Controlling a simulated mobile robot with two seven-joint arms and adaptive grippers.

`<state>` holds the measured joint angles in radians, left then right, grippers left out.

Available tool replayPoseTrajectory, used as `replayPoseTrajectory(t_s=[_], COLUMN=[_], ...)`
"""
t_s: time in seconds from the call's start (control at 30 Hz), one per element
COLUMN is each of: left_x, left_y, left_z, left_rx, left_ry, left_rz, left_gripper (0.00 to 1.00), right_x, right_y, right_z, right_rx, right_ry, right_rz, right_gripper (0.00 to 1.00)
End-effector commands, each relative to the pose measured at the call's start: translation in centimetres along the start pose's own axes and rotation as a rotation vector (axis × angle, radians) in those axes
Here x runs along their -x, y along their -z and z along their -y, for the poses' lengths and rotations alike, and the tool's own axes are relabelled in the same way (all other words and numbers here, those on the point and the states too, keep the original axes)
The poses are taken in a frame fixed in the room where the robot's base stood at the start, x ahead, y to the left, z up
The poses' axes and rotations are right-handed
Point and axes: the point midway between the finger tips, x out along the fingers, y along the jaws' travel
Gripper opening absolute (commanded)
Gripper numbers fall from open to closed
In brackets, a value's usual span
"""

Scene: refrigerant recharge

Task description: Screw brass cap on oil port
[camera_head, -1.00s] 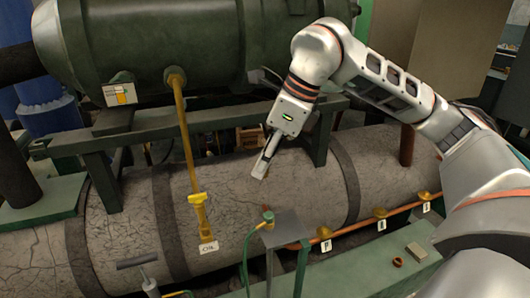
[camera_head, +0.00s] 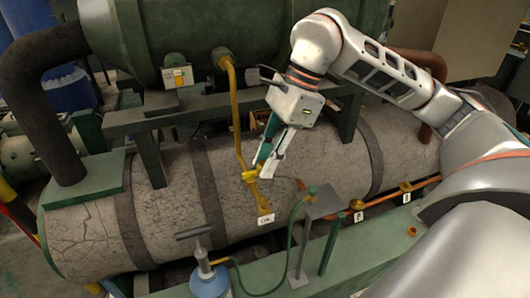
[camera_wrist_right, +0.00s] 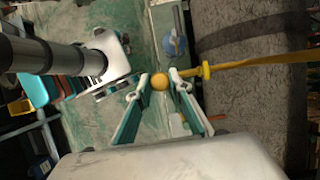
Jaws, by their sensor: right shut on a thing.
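The brass cap (camera_wrist_right: 159,82) shows as a round golden thing between the fingertips of my right gripper (camera_wrist_right: 159,78) in the right wrist view. The gripper is shut on it. In the head view, my right gripper (camera_head: 264,170) points down beside the lower end of the yellow oil pipe (camera_head: 238,120). In the wrist view, the pipe (camera_wrist_right: 245,66) runs toward the fingertips. The port's mouth is hidden; I cannot tell whether the cap touches it. My left gripper is out of view.
A grey tank (camera_head: 180,195) lies under the pipe. A small metal stand (camera_head: 318,204) with a green hose is to the right. A blue hand pump (camera_head: 210,280) stands in front. Labelled valves line the copper pipe (camera_head: 382,218) at right.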

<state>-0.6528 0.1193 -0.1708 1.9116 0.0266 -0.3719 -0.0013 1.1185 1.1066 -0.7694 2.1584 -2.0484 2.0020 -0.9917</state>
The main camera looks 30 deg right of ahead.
Motion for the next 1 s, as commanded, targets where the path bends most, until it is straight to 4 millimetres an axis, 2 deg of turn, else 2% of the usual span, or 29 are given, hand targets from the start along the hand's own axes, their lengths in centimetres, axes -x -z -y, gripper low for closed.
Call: replayPoseTrajectory(t_s=[0.27, 0.87, 1.0], left_x=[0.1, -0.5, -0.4], left_y=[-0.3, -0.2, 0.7], left_z=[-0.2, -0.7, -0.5], left_rx=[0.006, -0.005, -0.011], left_ry=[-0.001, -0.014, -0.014], left_rz=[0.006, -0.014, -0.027], left_gripper=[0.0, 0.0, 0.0], right_x=[-1.1, -6.2, -5.8], right_y=[0.5, 2.5, 2.4], right_z=[-0.1, -0.1, -0.1], right_rx=[0.007, 0.007, 0.008], right_ry=[-0.007, -0.004, -0.003], right_rz=[0.0, 0.0, 0.0], right_gripper=[0.0, 0.0, 0.0])
